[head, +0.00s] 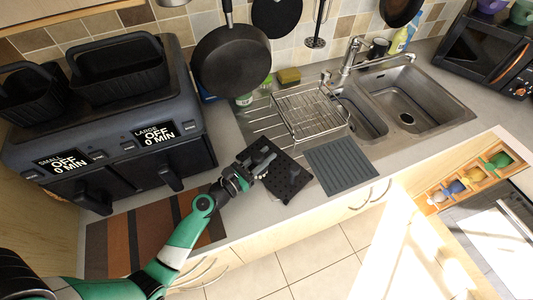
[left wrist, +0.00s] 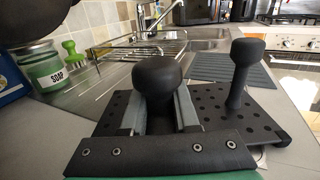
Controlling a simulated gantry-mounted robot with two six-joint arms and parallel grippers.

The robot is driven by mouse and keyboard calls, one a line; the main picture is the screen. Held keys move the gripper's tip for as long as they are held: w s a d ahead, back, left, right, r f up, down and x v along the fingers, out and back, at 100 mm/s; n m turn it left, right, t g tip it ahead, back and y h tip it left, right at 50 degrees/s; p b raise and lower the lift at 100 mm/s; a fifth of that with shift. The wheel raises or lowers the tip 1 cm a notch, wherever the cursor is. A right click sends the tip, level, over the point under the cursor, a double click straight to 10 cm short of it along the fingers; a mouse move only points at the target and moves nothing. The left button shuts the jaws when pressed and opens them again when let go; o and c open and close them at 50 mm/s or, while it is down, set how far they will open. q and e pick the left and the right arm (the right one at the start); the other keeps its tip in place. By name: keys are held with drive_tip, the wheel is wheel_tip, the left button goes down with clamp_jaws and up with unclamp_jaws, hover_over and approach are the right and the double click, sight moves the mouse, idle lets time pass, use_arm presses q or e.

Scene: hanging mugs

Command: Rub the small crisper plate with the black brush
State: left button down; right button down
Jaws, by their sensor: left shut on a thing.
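The small crisper plate (head: 288,181), a black square with rows of holes, lies on the grey counter in front of the dish rack. In the left wrist view the plate (left wrist: 265,122) shows behind and right of my fingers, with a black upright handle (left wrist: 242,72) on it. My left gripper (head: 262,166) is over the plate's left side. In the wrist view the gripper (left wrist: 158,112) is shut on a black round-topped handle, which looks like that of the black brush (left wrist: 158,76). Its lower part is hidden, so I cannot tell whether it touches the plate.
A grey ribbed mat (head: 340,170) lies right of the plate, with the wire rack (head: 308,108) and sink (head: 415,97) behind. The air fryer (head: 110,125) stands left. A striped board (head: 150,232) lies in front of it. A soap jar (left wrist: 45,67) and green brush (left wrist: 73,50) stand behind.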

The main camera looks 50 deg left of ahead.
use_arm(q)
drive_tip(key=shift+w, duration=0.1)
drive_tip(key=shift+w+a+f, duration=0.1)
drive_tip(key=shift+w, duration=0.65)
drive_tip(key=shift+w+a+f, duration=0.1)
drive_tip(key=shift+w, duration=0.65)
drive_tip(key=shift+w, duration=0.1)
drive_tip(key=shift+w, duration=0.3)
drive_tip(key=shift+w+a+b, duration=0.15)
drive_tip(key=shift+w+b, duration=0.15)
drive_tip(key=shift+w, duration=0.9)
drive_tip(key=shift+w+a+r+b, duration=0.1)
drive_tip(key=shift+w+b, duration=0.1)
drive_tip(key=shift+w, duration=0.6)
drive_tip(key=shift+w+a+r+b, duration=0.1)
drive_tip(key=shift+w+b, duration=0.05)
drive_tip(key=shift+w, duration=0.65)
